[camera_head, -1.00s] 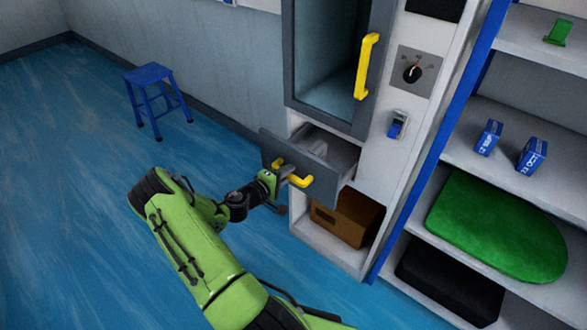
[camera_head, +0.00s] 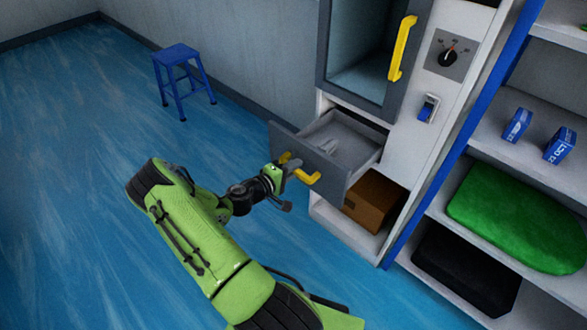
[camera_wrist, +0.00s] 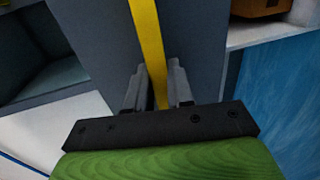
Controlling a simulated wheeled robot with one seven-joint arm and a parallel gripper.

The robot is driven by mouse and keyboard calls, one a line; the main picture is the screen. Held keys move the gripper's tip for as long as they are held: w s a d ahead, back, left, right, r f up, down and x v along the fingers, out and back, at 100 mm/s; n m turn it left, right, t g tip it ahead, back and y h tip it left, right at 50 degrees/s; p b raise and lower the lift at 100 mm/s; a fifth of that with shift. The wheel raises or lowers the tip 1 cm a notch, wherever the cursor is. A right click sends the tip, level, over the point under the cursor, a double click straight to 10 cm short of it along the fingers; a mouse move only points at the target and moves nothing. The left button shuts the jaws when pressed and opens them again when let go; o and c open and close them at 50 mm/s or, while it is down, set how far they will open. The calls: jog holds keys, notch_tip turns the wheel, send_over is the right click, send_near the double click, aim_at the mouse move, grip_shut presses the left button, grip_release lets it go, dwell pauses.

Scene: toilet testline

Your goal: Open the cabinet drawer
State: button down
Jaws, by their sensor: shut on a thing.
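The cabinet drawer (camera_head: 341,141) is pulled partly out, and its light grey inside shows with a small pale object lying in it. Its dark grey front panel (camera_head: 333,179) carries a yellow handle (camera_head: 308,177). My gripper (camera_head: 283,173) is at the left part of this handle. In the wrist view my gripper (camera_wrist: 158,88) has its two fingers on either side of the yellow handle bar (camera_wrist: 147,45), shut on it. The fingertips are close to the drawer front (camera_wrist: 100,40).
Above the drawer is a glass cabinet door (camera_head: 365,50) with a yellow handle (camera_head: 402,48). A brown box (camera_head: 373,203) sits in the open space below. Shelves with a green pad (camera_head: 515,220) stand at right. A blue stool (camera_head: 180,75) stands at back left; the floor between is clear.

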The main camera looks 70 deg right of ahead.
jog(key=c, duration=1.2)
grip_release()
jog(key=shift+o, duration=0.2)
jog(key=p+v, duration=0.3)
jog(key=v, duration=1.2)
jog(key=shift+w+a, duration=0.25)
jog(key=shift+a, duration=0.05)
jog(key=shift+r, duration=0.1)
